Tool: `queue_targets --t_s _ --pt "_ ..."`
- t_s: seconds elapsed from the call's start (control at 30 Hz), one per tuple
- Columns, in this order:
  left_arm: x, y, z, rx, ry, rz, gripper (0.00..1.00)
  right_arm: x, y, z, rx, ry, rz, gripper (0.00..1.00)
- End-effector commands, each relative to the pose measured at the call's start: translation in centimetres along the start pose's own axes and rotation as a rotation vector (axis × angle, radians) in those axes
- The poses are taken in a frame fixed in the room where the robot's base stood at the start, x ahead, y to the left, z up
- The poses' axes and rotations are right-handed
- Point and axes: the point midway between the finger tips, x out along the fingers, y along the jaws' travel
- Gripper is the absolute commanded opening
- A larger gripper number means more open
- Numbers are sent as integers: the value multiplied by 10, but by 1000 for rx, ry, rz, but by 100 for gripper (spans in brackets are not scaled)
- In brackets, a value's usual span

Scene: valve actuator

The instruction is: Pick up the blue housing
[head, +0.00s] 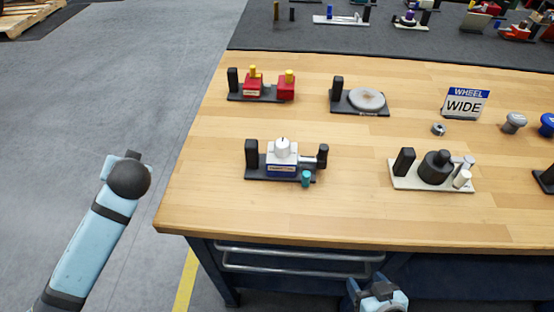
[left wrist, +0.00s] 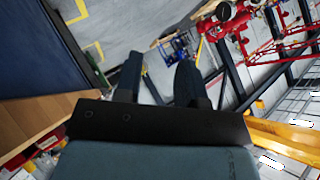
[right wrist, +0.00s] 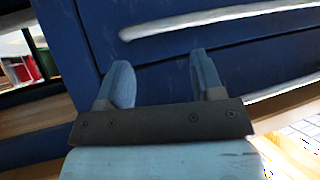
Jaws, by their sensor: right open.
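My left gripper shows in the left wrist view (left wrist: 157,75), fingers apart and empty, away from the table.
A red fixture (head: 264,86), a grey disc (head: 367,98) on a plate, a white plate with black parts (head: 436,170) and a WHEEL WIDE sign (head: 466,103) stand around. Drawer handles (head: 300,256) run below the table edge. The table's front left is clear.

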Motion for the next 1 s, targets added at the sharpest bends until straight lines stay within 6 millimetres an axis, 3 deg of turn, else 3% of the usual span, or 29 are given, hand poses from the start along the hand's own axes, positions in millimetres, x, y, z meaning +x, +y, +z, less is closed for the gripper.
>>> queue_targets --t_s 0.03,0.1,0.2,0.33,0.5,0.6,0.67,1.0 --pt "-20 3 -22 -57 -3 4 36 0 0 0 0 0 0 61" --pt "-54 18 -46 -136 -13 43 36 0 0 0 0 0 0 61" --pt "-116 68 -74 -215 5 207 36 0 0 0 0 0 0 61" --pt "-188 112 -100 -264 41 395 36 0 0 0 0 0 0 61" --pt "-252 139 -117 -290 74 545 36 0 0 0 0 0 0 61" --pt "-267 146 -120 -293 81 585 36 0 0 0 0 0 0 61" --pt "-267 150 -121 -293 82 594 36 0 0 0 0 0 0 61" --pt "-227 177 -129 -292 83 595 36 0 0 0 0 0 0 61"
